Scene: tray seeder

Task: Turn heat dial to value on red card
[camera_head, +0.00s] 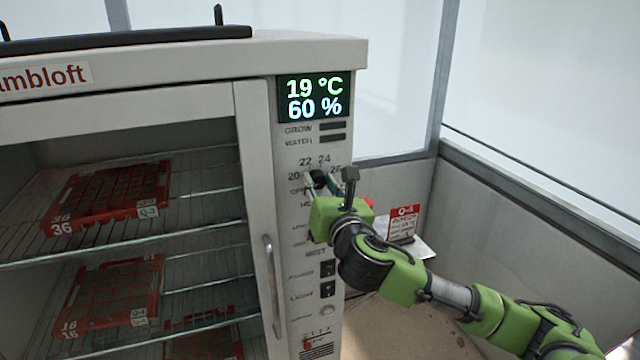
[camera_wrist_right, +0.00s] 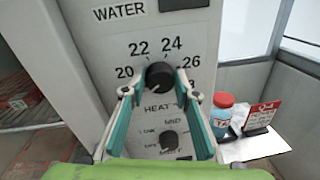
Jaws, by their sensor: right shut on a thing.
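The black heat dial (camera_wrist_right: 158,75) sits on the cabinet's control panel, ringed by the numbers 20, 22, 24 and 26, with HEAT printed below. It also shows partly in the head view (camera_head: 318,180). My right gripper (camera_wrist_right: 155,86) is shut on it, one teal-lined finger on each side. In the head view the right gripper (camera_head: 331,184) partly hides the dial and its scale. Where the dial points is hard to tell. The red card (camera_head: 403,223) stands right of the panel, headed Q-4; its smaller text is unreadable. It also shows in the wrist view (camera_wrist_right: 262,116). My left gripper is out of view.
The display (camera_head: 314,97) reads 19 °C and 60 %. A second, smaller dial (camera_wrist_right: 169,140) is below the heat dial. A red-capped bottle (camera_wrist_right: 221,113) stands beside the card on a white shelf (camera_wrist_right: 256,149). Red seed trays (camera_head: 108,192) lie on wire shelves behind the cabinet door's handle (camera_head: 271,285).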

